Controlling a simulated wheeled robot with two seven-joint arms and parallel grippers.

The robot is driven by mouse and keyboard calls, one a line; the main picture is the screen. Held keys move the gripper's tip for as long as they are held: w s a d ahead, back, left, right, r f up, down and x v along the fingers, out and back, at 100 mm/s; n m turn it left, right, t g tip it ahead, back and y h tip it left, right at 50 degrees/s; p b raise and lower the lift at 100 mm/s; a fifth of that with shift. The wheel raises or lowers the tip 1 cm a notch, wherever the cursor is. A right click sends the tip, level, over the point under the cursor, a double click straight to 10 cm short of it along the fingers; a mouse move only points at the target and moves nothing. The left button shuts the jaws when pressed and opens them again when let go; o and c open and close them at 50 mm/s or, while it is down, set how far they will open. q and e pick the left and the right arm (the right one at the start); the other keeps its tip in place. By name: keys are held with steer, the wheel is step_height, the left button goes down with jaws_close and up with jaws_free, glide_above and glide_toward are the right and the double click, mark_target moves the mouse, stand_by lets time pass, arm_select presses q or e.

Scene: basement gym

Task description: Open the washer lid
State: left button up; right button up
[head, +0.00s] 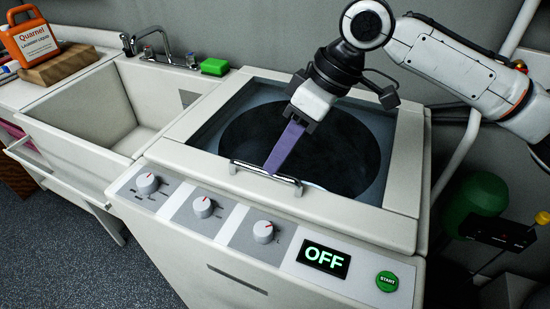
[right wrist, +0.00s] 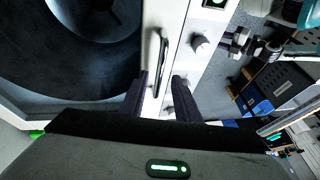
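The washer lid (head: 405,160) is closed, a pale frame around a dark round window. Its metal bar handle (head: 250,170) runs along the front edge of the lid. My left gripper is not in view.
The front panel holds three knobs (head: 204,206), a display reading OFF (head: 323,258) and a green START button (head: 387,281). A sink (head: 85,110) adjoins on the left, with a green sponge (head: 214,66) behind. An orange bottle (head: 30,38) stands at far left.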

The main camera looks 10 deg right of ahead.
steer(key=shift+x, duration=1.05)
steer(key=shift+a+f, duration=0.1)
steer(key=shift+f, duration=0.15)
steer(key=shift+w, duration=0.1)
jaws_close()
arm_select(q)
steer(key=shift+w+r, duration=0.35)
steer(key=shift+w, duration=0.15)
